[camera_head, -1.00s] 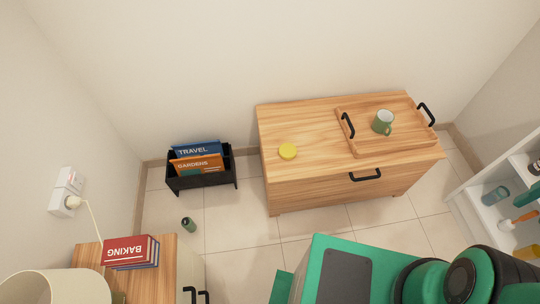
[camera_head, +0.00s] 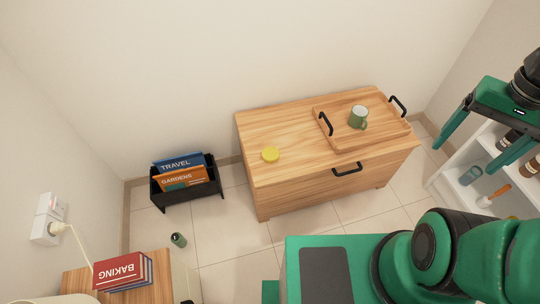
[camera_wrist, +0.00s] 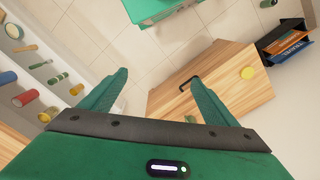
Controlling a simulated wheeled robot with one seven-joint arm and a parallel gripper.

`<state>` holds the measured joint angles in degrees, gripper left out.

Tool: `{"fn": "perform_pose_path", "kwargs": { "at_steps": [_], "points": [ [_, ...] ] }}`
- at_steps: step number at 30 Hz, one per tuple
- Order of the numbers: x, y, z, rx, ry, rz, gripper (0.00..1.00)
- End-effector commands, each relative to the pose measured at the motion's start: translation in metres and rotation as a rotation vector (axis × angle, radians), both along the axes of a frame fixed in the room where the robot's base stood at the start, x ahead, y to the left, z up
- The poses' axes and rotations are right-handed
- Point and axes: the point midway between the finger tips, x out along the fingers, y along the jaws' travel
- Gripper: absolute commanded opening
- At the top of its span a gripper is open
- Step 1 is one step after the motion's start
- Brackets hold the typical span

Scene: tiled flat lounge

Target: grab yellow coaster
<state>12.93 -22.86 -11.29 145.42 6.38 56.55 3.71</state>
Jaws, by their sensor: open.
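The yellow coaster (camera_head: 270,154) is a small round disc lying flat on the left part of the wooden chest's top (camera_head: 262,122). It also shows in the wrist view (camera_wrist: 248,73), to the right of my fingers. My gripper (camera_head: 483,152) is green, open and empty, at the right side of the head view in front of the white shelf, well apart from the coaster. In the wrist view my gripper's two fingers (camera_wrist: 157,82) are spread wide with nothing between them.
A black magazine rack (camera_head: 188,196) stands left of the chest. A dark green can (camera_head: 178,240) is on the floor. The white shelf (camera_head: 447,184) holds several items.

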Motion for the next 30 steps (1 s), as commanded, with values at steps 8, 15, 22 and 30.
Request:
{"fn": "perform_pose_path", "kwargs": {
  "at_steps": [8,15,22,30],
  "points": [
    [0.086,0.012,-0.046,0.056,-0.001,-0.032,0.82],
    [0.152,0.039,-0.102,0.155,-0.009,-0.086,0.82],
    [0.203,0.076,-0.163,0.289,-0.004,-0.17,0.82],
    [0.246,0.131,-0.237,0.484,0.023,-0.317,0.82]
  ]
}}
